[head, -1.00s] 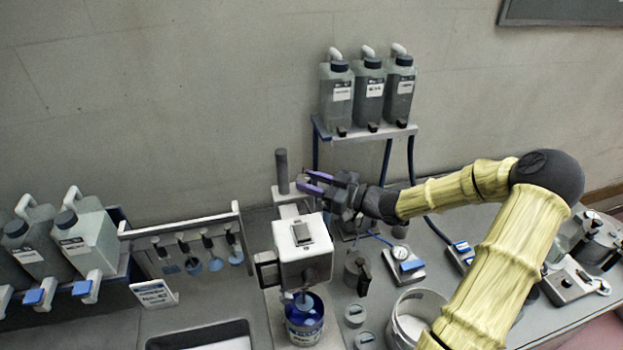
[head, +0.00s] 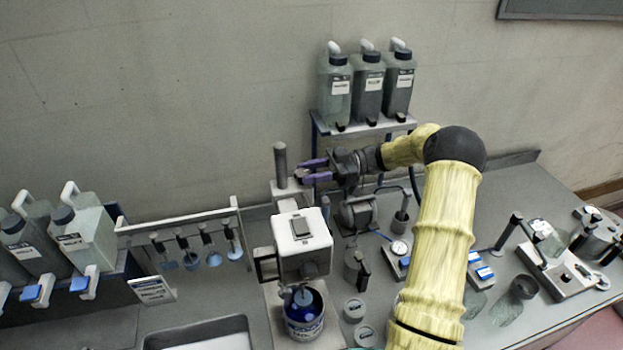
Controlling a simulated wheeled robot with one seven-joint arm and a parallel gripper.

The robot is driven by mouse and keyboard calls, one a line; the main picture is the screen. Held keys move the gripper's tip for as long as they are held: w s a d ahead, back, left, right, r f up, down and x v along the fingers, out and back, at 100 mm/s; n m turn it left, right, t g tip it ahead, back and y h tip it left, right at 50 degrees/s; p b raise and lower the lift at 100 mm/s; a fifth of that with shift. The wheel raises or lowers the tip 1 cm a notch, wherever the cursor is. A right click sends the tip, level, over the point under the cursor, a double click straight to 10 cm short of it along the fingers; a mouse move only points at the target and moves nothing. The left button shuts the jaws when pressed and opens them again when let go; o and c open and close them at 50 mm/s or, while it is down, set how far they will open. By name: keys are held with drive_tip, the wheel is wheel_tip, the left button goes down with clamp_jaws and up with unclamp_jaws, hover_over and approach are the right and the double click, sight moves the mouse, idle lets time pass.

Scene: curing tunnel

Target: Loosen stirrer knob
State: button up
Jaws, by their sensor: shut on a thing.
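The stirrer has a white boxy head (head: 301,231) on a stand with a dark upright post (head: 281,165) behind it. A blue can (head: 304,316) stands under the head, with the stirrer's shaft reaching into it. My gripper (head: 304,172), with purple fingers, comes in from the right beside the post, at the clamp block behind the head. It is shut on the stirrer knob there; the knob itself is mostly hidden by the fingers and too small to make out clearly.
Three bottles on a shelf (head: 362,130) stand behind my wrist. A rack (head: 185,220) with hanging paddles is to the left, beside large jugs (head: 85,240). A motor-like unit (head: 357,214), gauge block (head: 397,252) and small pots crowd the bench right of the stirrer.

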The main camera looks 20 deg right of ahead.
drive_tip(key=n+g, duration=0.1)
drive_tip(key=n+g+b, duration=0.1)
drive_tip(key=g, duration=0.1)
drive_tip(key=n+g+h+b, duration=0.1)
drive_tip(key=g, duration=0.1)
drive_tip(key=shift+w+a+n, duration=0.1)
drive_tip(key=shift+w+n, duration=0.2)
drive_tip(key=shift+w, duration=0.1)
drive_tip(key=shift+r+g, duration=0.15)
drive_tip(key=shift+g, duration=0.25)
drive_tip(key=o, duration=1)
wheel_tip(320, 180, up, 10)
drive_tip(key=shift+f+b, duration=0.1)
drive_tip(key=shift+b, duration=1)
